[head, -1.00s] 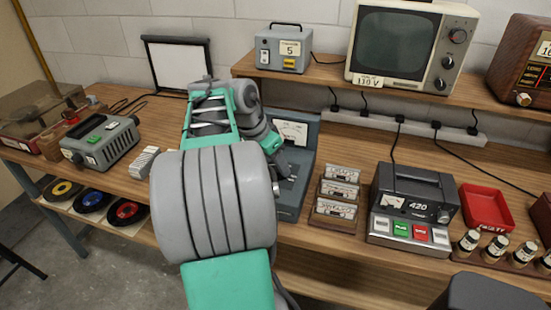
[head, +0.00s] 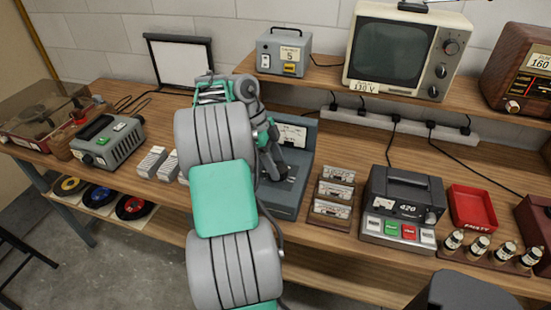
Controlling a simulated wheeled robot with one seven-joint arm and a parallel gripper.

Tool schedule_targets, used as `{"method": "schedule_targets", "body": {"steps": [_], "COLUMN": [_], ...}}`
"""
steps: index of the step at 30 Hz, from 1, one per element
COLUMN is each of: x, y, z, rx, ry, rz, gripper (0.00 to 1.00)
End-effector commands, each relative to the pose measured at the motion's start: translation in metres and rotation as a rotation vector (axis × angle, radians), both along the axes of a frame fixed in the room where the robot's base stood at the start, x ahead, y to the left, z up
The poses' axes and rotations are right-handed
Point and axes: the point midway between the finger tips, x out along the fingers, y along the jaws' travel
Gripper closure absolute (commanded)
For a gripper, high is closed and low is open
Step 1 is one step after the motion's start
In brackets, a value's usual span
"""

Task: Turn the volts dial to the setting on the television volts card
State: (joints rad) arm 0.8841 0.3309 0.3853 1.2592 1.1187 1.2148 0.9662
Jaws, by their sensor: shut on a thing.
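The television (head: 392,48) stands on the upper shelf. A cream card (head: 372,88) at its lower left edge carries a small number followed by V; the digits look like 110 or 130. The grey-blue instrument (head: 288,206) stands on the bench below, with a white meter face (head: 292,133) on its upright back panel. My gripper (head: 272,174) points down onto the instrument's sloping front panel and is shut on the dial there. The dial and its markings are hidden by my fingers and arm.
Cassettes in a wooden rack (head: 332,196) stand just right of the instrument. A grey recorder (head: 402,200) and a red tray (head: 472,207) are farther right. White ribbed blocks (head: 148,162) lie to the left, near a grey device with a green button (head: 108,141). Cables hang along the wall.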

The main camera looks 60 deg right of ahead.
Motion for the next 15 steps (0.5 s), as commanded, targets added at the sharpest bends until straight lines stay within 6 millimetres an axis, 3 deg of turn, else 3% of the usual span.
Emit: {"method": "schedule_targets", "body": {"steps": [15], "x": [-0.0018], "y": [-0.0027], "z": [0.0012], "rx": [0.003], "ry": [0.003], "rz": [-0.443], "gripper": [0.88]}}
